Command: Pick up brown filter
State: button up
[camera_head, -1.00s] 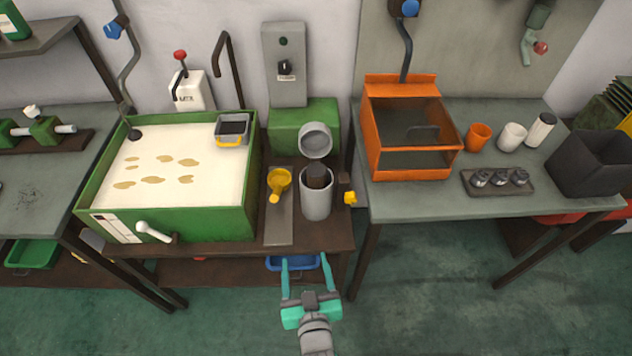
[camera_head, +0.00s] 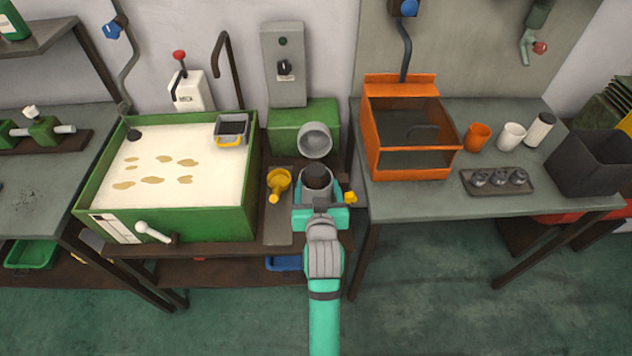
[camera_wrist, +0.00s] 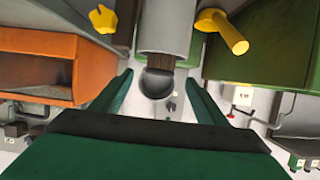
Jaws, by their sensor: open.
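The brown filter (camera_head: 317,178) stands in the light grey cylindrical cup (camera_head: 316,190), with its dark upper end showing above the rim. In the wrist view the filter (camera_wrist: 160,62) sticks out of the grey cup (camera_wrist: 163,28), and its rounded dark end lies between my fingers. My gripper (camera_head: 318,184) is open at the cup, with one finger on each side as seen from the head. It also shows open in the wrist view (camera_wrist: 160,85). I cannot tell whether the fingers touch anything. My gripper hides the cup's lower part in the head view.
A yellow scoop (camera_head: 278,183) lies on the narrow plate left of the cup. A grey round mouth (camera_head: 315,140) of the green machine (camera_head: 290,120) is just behind. A green tub (camera_head: 220,215) stands left, an orange open box (camera_head: 415,172) right. A yellow knob (camera_head: 350,197) is close on the right.

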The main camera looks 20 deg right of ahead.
aim_at(316, 177)
jog(key=shift+x, duration=3.4)
jog(key=shift+r, duration=0.1)
jog(key=c, duration=1.6)
